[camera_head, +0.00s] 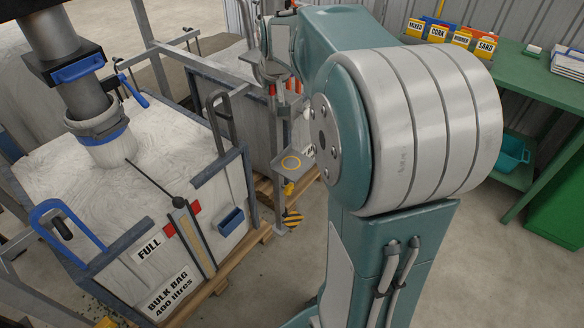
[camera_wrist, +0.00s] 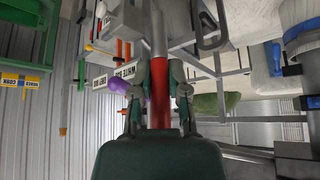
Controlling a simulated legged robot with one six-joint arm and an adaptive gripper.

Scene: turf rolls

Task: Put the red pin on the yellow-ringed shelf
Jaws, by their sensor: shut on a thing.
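In the wrist view my gripper (camera_wrist: 158,75) is shut on the red pin (camera_wrist: 159,92), with one finger on each side of it. The pin's grey metal end (camera_wrist: 158,35) points away past the fingertips. In the head view the yellow-ringed shelf (camera_head: 290,164) is a small grey plate with a yellow circle, on a post beside the bulk bag box. Its top looks bare. My large arm joint stands just right of it and hides much of the space behind. The pin and my fingers cannot be made out clearly in the head view.
A white bulk bag box (camera_head: 110,185) with a blue handle (camera_head: 66,225) stands at the left. A green bench (camera_head: 540,85) with labelled bins is at the right. A purple thing (camera_wrist: 118,88) shows beside my left-hand finger.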

